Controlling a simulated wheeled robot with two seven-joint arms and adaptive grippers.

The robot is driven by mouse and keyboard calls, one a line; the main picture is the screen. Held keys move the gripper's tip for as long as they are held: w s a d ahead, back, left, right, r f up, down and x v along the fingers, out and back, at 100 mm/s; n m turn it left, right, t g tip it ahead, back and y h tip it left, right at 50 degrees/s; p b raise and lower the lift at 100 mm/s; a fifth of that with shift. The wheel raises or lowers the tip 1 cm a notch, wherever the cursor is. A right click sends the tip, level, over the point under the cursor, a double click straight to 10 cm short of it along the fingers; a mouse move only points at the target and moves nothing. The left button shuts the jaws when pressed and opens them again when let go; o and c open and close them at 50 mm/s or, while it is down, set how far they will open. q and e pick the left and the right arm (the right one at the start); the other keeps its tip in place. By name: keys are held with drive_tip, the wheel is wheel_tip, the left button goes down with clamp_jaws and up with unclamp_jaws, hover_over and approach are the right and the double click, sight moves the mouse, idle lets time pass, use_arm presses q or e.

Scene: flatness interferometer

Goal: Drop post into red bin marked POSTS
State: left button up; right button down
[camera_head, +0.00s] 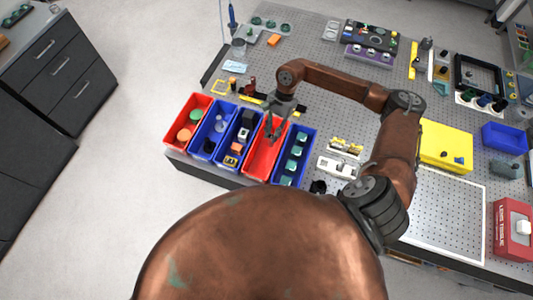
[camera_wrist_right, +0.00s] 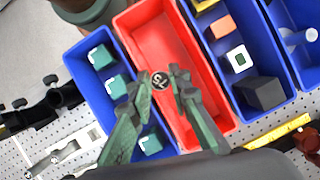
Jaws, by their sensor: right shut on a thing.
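My right gripper (camera_head: 271,128) is over the red bin (camera_head: 258,163), the second from the right in the row. In the right wrist view, my right gripper (camera_wrist_right: 164,88) is shut on the post (camera_wrist_right: 159,80), seen nearly end-on as a small round dark metal end between the fingertips. Behind it the red bin (camera_wrist_right: 190,80) shows a bare floor. Whether the post's lower end is below the bin's rim I cannot tell. No POSTS marking is readable. My left gripper is out of view.
A blue bin with teal-and-white pieces (camera_head: 290,172) adjoins on the right, and a blue bin with mixed blocks (camera_head: 227,158) on the left. Another red bin (camera_head: 174,138) with orange and green discs ends the row. White fixtures (camera_head: 338,166) lie right of the bins.

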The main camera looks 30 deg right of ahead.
drive_tip(key=shift+w, duration=0.15)
drive_tip(key=c, duration=2.2)
unclamp_jaws()
drive_tip(key=shift+w, duration=0.15)
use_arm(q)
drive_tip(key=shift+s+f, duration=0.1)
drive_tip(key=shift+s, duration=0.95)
use_arm(e)
drive_tip(key=o, duration=0.5)
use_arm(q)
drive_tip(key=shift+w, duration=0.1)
use_arm(e)
drive_tip(key=shift+d+r, duration=0.1)
drive_tip(key=shift+r, duration=0.05)
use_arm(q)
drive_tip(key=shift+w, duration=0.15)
use_arm(e)
drive_tip(key=v, duration=1.1)
drive_tip(key=shift+r, duration=0.25)
